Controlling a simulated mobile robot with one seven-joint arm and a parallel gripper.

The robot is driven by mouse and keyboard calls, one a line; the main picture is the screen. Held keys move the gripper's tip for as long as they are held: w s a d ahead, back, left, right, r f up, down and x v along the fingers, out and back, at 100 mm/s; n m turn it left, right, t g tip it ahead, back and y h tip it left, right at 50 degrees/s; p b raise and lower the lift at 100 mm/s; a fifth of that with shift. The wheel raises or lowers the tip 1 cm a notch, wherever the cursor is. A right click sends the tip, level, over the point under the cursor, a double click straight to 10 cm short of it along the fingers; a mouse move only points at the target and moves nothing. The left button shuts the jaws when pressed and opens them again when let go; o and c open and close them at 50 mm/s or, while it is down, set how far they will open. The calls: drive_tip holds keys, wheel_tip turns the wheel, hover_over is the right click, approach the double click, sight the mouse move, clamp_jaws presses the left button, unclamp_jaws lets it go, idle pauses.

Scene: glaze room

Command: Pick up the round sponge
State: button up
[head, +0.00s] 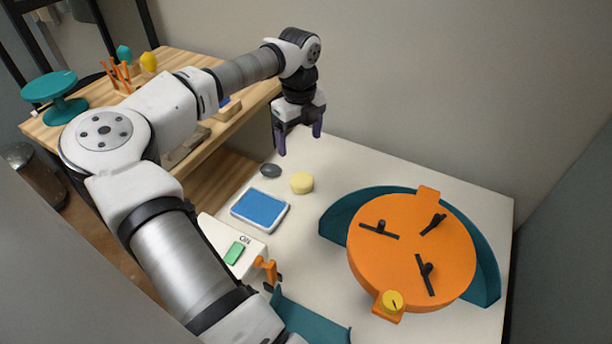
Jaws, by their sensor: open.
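A small pale yellow round sponge (302,183) lies on the white table, right of a dark grey oval stone-like piece and above right of a blue pad. My gripper (298,145) hangs over the back part of the table with its dark purple fingers pointing down. The fingers are apart with nothing between them. In the picture the gripper is just above the sponge, apart from it; the exact height is hard to tell.
A blue pad (260,208) and a dark oval piece (271,170) lie near the sponge. An orange disc (400,262) with black clamps stands right in a teal tray (338,222). A white box (222,234) with a green button is in front. A wooden bench (178,58) stands left.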

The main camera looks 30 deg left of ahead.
hover_over(302, 178)
drive_tip(key=f, duration=0.7)
drive_tip(key=shift+w+a+f+p, duration=0.2)
drive_tip(key=shift+a+f+p, duration=0.1)
drive_tip(key=shift+p, duration=0.1)
drive_tip(key=f, duration=0.1)
drive_tip(key=f+p, duration=0.1)
drive_tip(key=f, duration=0.2)
drive_tip(key=shift+s+d+f, duration=0.15)
drive_tip(key=shift+s+d, duration=0.15)
drive_tip(key=shift+f, duration=0.45)
drive_tip(key=c, duration=1.1)
